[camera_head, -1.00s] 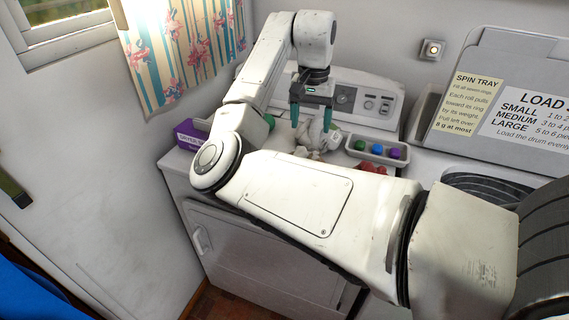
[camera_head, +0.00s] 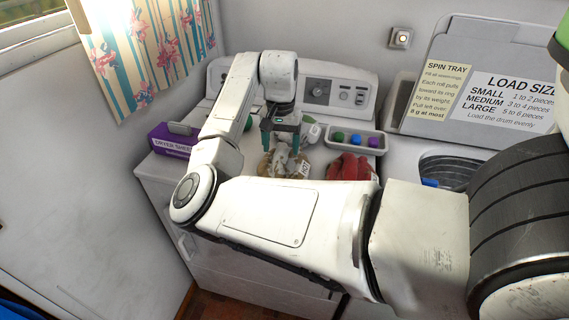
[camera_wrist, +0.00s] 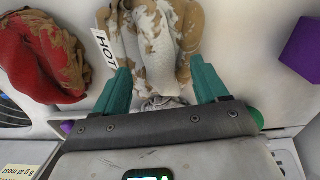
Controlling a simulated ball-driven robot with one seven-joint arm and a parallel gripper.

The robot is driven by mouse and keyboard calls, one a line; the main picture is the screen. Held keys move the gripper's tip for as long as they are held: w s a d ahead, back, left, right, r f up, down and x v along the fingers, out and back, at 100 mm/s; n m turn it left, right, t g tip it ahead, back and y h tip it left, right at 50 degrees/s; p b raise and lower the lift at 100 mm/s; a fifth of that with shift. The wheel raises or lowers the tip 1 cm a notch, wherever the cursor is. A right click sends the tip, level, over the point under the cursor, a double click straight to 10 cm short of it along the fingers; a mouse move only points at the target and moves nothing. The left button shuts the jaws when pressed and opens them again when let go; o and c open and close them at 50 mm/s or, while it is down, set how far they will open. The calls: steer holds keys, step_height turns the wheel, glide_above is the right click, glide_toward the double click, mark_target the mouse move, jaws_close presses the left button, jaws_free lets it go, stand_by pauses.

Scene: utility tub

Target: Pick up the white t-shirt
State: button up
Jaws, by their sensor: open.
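A rumpled white cloth with tan-brown patches (camera_head: 285,165), which I take to be the white t-shirt, lies on the white machine top. In the wrist view it shows as several folded lobes (camera_wrist: 155,35), with a paler crumpled part close to the gripper. A white tag reading "HOT" (camera_wrist: 104,48) lies by its left side. My gripper (camera_head: 281,146) is open, with teal fingers pointing down at the cloth. In the wrist view the fingers (camera_wrist: 158,75) stand on either side of the cloth's near part. Whether they touch it I cannot tell.
A red cloth with brown patches (camera_wrist: 38,55) lies beside it; it also shows in the head view (camera_head: 350,167). A grey tray (camera_head: 372,143) holds green, blue and purple balls. A purple dryer-sheet box (camera_head: 172,140) stands left. The control panel (camera_head: 335,92) rises behind.

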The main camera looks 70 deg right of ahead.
steer(key=shift+f, duration=0.8)
steer(key=shift+c, duration=0.2)
jaws_close()
